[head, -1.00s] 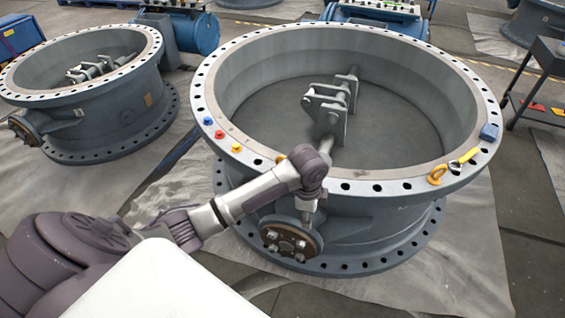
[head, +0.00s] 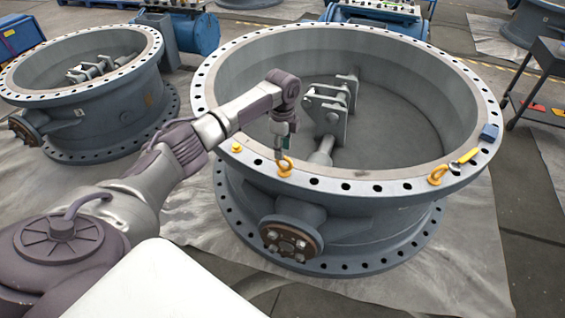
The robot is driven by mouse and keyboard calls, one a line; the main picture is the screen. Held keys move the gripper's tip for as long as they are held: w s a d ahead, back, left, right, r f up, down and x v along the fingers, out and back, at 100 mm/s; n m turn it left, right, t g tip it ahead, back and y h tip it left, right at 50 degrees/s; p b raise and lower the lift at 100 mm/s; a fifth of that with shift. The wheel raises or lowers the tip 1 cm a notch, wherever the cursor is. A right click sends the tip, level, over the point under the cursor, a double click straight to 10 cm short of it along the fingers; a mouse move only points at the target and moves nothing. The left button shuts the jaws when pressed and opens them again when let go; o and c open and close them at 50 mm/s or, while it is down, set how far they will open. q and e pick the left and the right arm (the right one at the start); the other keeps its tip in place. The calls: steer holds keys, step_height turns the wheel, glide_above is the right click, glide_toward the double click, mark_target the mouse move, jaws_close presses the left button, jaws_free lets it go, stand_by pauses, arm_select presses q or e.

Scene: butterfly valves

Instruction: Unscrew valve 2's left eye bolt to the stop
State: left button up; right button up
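The large grey butterfly valve (head: 330,190), which I take to be valve 2, stands in the middle with a wide flange full of bolt holes. Its left eye bolt (head: 284,167), a yellow ring, stands on the near left part of the flange. My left gripper (head: 281,152) points down right over this eye bolt, at or touching the ring's top. The fingers are too small to tell whether they are open or closed on it. My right gripper is out of view.
On the flange are a yellow cap (head: 236,148), a yellow-and-black tool (head: 467,156) and a blue block (head: 489,132). The disc's hinge bracket (head: 327,108) rises inside the bore. Another valve (head: 85,110) stands at left, a dark cart (head: 545,90) at right.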

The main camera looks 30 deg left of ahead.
mark_target(283, 169)
arm_select(q)
step_height(283, 169, down, 7)
steer(key=shift+r, duration=0.15)
jaws_close()
